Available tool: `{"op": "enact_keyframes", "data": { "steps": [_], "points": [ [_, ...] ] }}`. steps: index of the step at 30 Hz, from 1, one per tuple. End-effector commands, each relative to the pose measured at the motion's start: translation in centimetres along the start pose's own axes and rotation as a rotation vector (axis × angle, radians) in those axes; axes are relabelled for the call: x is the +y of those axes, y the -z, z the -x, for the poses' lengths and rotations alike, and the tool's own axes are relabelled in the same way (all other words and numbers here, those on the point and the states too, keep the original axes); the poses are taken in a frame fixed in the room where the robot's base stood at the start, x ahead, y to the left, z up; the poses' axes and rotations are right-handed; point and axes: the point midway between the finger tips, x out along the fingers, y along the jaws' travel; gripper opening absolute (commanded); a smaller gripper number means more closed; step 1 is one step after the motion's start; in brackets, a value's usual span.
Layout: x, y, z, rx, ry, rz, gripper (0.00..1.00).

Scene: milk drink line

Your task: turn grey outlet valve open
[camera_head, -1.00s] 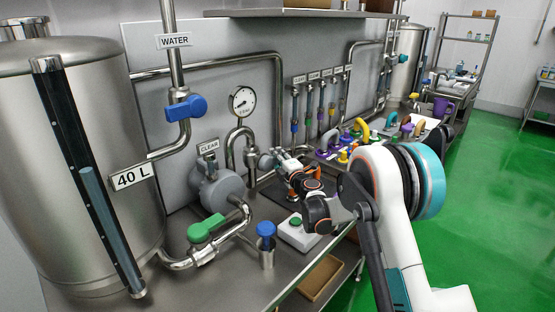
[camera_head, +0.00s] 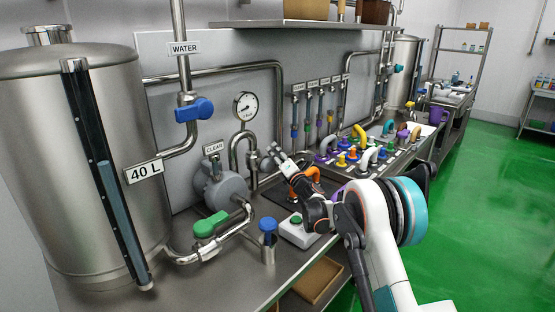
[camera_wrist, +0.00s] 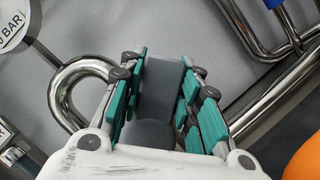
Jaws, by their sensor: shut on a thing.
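The grey outlet valve's handle (camera_wrist: 162,82) is a plain dark grey block in the wrist view. It stands between the teal pads of my gripper (camera_wrist: 160,92), which is shut on it. In the head view my gripper (camera_head: 272,157) is at the pipework right of the grey pump, small and partly hidden by its own wrist. The handle cannot be made out clearly there, and its exact angle to the pipe is unclear.
A bent steel pipe (camera_wrist: 70,85) runs close beside the fingers. The grey pump (camera_head: 222,187), green-handled valve (camera_head: 210,224), blue-handled valve (camera_head: 194,110) and pressure gauge (camera_head: 245,106) are nearby. A white button box (camera_head: 299,232) sits below my arm. Coloured handles (camera_head: 360,140) stand further right.

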Motion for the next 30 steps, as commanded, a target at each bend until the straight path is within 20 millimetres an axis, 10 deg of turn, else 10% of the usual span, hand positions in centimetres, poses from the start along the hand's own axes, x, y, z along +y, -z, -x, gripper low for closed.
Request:
{"op": "enact_keyframes", "data": {
  "steps": [30],
  "points": [
    [4.2,1.9,0.8,0.003,-0.324,0.785,0.0]
  ]
}}
